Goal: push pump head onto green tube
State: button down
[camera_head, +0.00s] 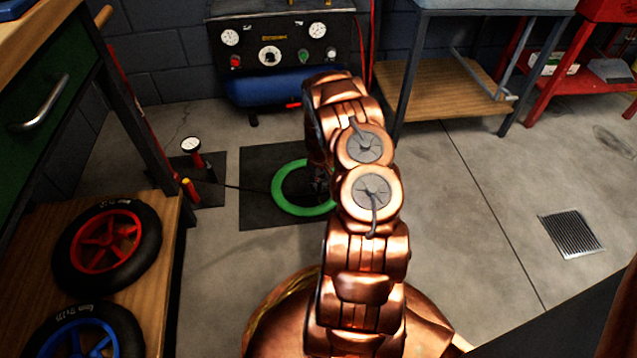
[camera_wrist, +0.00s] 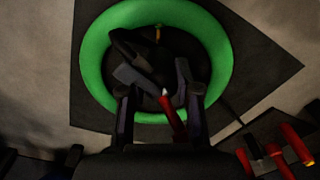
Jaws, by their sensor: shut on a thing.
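The green tube (camera_head: 283,207) lies flat as a ring on a dark mat (camera_head: 255,170) on the floor. My gripper is mostly hidden behind my arm there. In the wrist view the green tube (camera_wrist: 94,55) surrounds a dark middle, with a small yellowish valve stem (camera_wrist: 157,34) near its far inner edge. My gripper (camera_wrist: 155,85) is over the near part of the ring. It is shut on the pump head (camera_wrist: 172,118), a red piece with a pale tip and dark grey parts. The pump head appears apart from the stem, though shadow makes contact hard to judge.
The floor pump (camera_head: 197,160) with its gauge stands left of the mat; a thin dark hose (camera_head: 240,187) runs from it toward the ring. A wooden shelf with wheels (camera_head: 108,245) is at left. A compressor (camera_head: 265,90) stands behind.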

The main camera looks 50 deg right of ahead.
jog(key=shift+f, duration=1)
jog(key=c, duration=0.7)
grip_release()
jog(key=shift+c, duration=0.2)
notch_tip(320, 180, up, 12)
jog(key=shift+d, duration=0.1)
dwell(0.5)
